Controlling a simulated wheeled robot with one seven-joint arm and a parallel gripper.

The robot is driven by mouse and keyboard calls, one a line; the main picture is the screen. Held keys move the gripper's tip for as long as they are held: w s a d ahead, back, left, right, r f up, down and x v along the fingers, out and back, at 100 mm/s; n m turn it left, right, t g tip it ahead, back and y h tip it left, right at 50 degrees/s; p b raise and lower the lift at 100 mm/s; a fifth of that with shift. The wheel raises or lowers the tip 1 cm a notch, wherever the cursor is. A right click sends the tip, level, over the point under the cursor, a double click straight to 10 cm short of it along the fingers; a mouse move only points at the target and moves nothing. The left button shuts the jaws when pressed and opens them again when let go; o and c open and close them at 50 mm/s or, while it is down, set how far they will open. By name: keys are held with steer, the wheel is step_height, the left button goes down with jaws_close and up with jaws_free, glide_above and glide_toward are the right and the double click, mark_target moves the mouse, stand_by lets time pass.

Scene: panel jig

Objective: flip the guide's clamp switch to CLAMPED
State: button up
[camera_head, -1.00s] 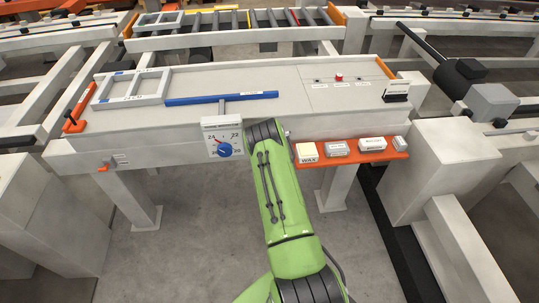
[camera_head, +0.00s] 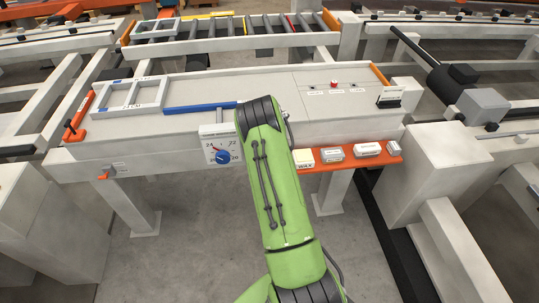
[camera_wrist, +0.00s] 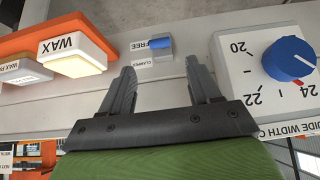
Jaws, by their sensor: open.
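The clamp switch (camera_wrist: 162,46) is a small blue block on the pale front panel in the wrist view. Its label plate (camera_wrist: 141,56) beside it reads FREE and CLAMPED, and the blue block lies nearer the FREE wording. My gripper (camera_wrist: 164,78) is open and empty, its two dark fingers pointing at the panel on either side of the switch in the picture, apart from it. The blue guide bar (camera_head: 200,107) lies on the bench top, partly behind my green arm. The switch and my gripper are hidden behind my arm in the head view.
The guide width dial (camera_wrist: 290,60) with its blue knob is right of the switch in the wrist view; it also shows in the head view (camera_head: 221,157). An orange shelf (camera_head: 391,157) carries a WAX block (camera_wrist: 74,52) and other blocks. A white frame (camera_head: 131,97) lies on the bench.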

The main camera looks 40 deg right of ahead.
steer(key=v, duration=0.5)
stand_by(0.3)
steer(key=s+a+r+n+y+p, duration=0.1)
steer(key=a+r, duration=0.7)
steer(key=r, duration=0.3)
steer(key=s+a+r+n+y+p, duration=0.1)
steer(key=a+r+n+y, duration=0.1)
steer(key=a+r, duration=0.8)
steer(key=s+a+r+n+y+p, duration=0.1)
steer(key=s+a+r+n+p, duration=0.1)
steer(key=s+a+r, duration=0.75)
steer(key=s+a+r+n, duration=0.1)
steer(key=s+a+r, duration=0.1)
steer(key=s, duration=1.1)
steer(key=shift+s+r+n+g, duration=0.2)
steer(key=shift+r+n+g, duration=0.15)
steer(key=shift+r, duration=0.25)
